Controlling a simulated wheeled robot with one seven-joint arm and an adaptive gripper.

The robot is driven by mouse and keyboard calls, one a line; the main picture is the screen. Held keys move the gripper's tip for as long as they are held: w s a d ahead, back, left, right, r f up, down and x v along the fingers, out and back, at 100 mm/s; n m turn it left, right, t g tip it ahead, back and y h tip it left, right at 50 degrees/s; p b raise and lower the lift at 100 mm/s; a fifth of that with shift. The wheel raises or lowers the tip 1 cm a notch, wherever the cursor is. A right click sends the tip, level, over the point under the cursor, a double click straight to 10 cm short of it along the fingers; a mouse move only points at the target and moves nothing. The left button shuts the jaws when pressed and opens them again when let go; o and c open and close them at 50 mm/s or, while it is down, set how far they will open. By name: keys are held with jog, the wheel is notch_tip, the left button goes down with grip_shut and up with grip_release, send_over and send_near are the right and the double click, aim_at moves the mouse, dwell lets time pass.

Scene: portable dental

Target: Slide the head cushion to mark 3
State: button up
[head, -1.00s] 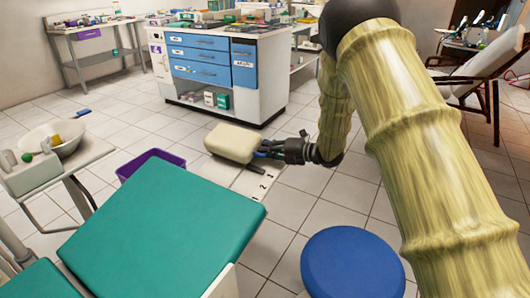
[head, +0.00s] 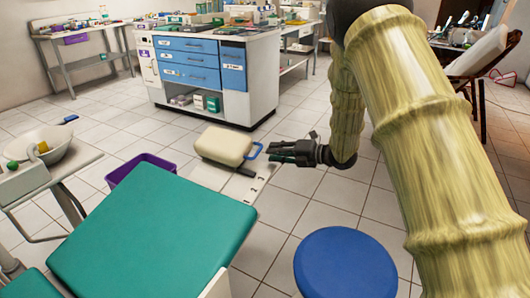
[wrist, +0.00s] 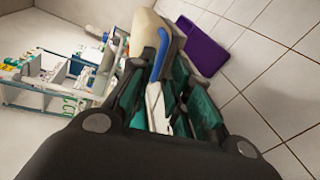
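The cream head cushion (head: 224,145) sits at the far end of the green chair, over a pale plate (head: 236,187) with small printed numbers. A dark short bar (head: 247,171) sticks out under the cushion near the numbers. A blue loop handle (head: 254,151) is on the cushion's right side. My gripper (head: 272,153) is just right of the handle, its fingers apart. In the wrist view the cushion (wrist: 145,28) and blue handle (wrist: 158,55) show beyond the parted green-padded fingers (wrist: 163,105). The handle appears free of the fingers.
The green chair (head: 150,235) fills the lower left. A blue stool (head: 345,262) stands at the lower right, below my arm. A purple bin (head: 138,168) is left of the cushion. A cabinet with blue drawers (head: 200,62) stands behind. Floor right of the plate is clear.

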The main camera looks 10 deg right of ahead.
jog(key=shift+v, duration=2.6)
jog(key=shift+r, duration=0.1)
